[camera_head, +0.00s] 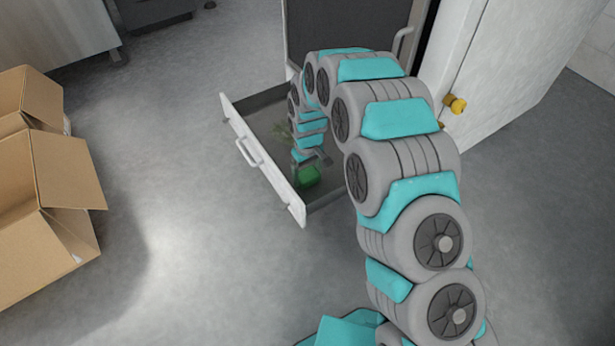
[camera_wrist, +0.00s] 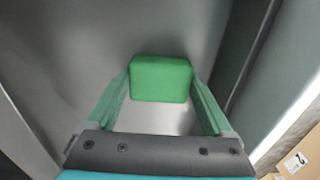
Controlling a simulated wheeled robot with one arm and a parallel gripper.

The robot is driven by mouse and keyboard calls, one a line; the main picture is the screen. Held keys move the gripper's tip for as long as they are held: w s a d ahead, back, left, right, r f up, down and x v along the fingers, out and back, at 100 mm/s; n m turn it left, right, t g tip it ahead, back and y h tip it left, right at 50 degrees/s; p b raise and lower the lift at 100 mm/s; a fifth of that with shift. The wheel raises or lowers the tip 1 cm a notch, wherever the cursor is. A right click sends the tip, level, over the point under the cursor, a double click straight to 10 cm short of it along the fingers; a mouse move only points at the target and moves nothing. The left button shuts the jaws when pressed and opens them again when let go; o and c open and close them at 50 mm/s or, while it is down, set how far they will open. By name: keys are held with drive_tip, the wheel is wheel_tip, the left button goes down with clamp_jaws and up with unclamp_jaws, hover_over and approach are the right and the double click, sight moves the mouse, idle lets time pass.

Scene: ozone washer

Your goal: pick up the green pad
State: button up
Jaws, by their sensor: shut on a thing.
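The green pad (camera_head: 309,176) is a small rounded block inside the open drawer (camera_head: 247,152), near its front right corner in the head view. In the wrist view the green pad (camera_wrist: 161,79) sits between the two greenish fingers of my gripper (camera_wrist: 161,98). My gripper (camera_head: 306,168) reaches down into the drawer and is shut on the pad. In the head view my arm hides part of the drawer and the fingertips. Whether the pad touches the drawer floor is hard to tell.
Open cardboard boxes (camera_head: 28,225) stand on the floor at the left. A white cabinet door with a yellow knob (camera_head: 455,104) stands at the right. The drawer's front wall and sides surround my gripper. The floor in front of the drawer is clear.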

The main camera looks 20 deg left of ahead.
sight(308, 174)
drive_tip(key=shift+r, duration=0.1)
wheel_tip(308, 174, up, 10)
drive_tip(key=shift+f+p, duration=0.1)
drive_tip(key=shift+p, duration=0.5)
